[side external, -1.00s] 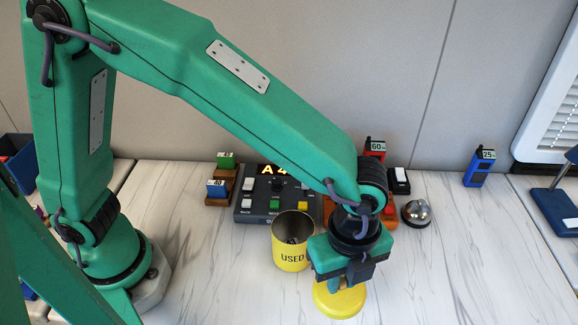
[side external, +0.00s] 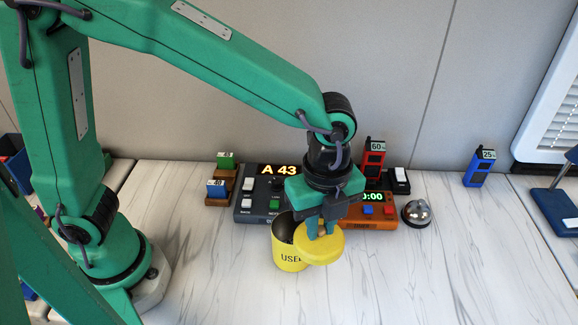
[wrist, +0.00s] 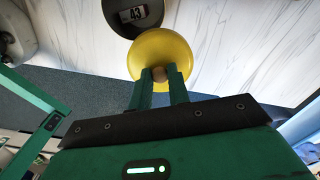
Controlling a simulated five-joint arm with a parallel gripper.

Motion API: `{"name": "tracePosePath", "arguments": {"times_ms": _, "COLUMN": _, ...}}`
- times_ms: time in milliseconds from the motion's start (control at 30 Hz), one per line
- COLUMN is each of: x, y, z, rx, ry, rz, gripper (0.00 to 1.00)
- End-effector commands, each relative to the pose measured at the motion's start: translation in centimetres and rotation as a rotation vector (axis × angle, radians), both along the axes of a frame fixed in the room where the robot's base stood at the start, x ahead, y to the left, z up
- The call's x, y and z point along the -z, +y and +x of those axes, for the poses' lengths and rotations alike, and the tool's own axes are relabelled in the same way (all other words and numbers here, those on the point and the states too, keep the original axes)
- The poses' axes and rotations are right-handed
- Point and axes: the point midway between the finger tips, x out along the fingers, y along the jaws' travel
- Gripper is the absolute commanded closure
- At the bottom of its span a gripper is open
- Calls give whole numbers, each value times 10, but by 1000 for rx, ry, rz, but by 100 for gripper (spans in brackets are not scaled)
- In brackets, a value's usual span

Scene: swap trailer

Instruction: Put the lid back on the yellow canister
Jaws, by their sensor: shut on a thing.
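The yellow canister (side external: 287,258), marked "USED", stands upright on the marble-look table, its dark open mouth partly showing. The round yellow lid (side external: 320,251) is in my gripper (side external: 319,229), a little tilted, and overlaps the canister's right side in the side view. My gripper is shut on the lid's small tan knob (wrist: 159,76). In the wrist view the lid (wrist: 161,52) is below the fingertips, beside a dark round shape holding a "43" tag (wrist: 134,14), apparently the canister's inside. The lid looks held above and off to the right; contact with the rim cannot be told.
A dark button console (side external: 258,201) showing "A 43" stands behind the canister. An orange timer (side external: 372,221) and a silver bell (side external: 416,213) are to the right. Red (side external: 374,160) and blue (side external: 479,167) numbered holders stand at the back. The front table is clear.

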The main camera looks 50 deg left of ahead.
Motion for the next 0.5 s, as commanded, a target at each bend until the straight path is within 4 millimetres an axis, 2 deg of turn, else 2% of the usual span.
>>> {"name": "tracePosePath", "arguments": {"times_ms": 33, "x": -6, "y": 13, "z": 3, "rx": -13, "ry": -1, "rz": -1, "gripper": 100}}
{"name": "tracePosePath", "arguments": {"times_ms": 200, "x": -21, "y": 49, "z": 6, "rx": -32, "ry": 1, "rz": 0, "gripper": 100}}
{"name": "tracePosePath", "arguments": {"times_ms": 333, "x": -27, "y": 65, "z": 6, "rx": -39, "ry": 3, "rz": 1, "gripper": 100}}
{"name": "tracePosePath", "arguments": {"times_ms": 500, "x": -30, "y": 74, "z": 6, "rx": -43, "ry": 5, "rz": 2, "gripper": 100}}
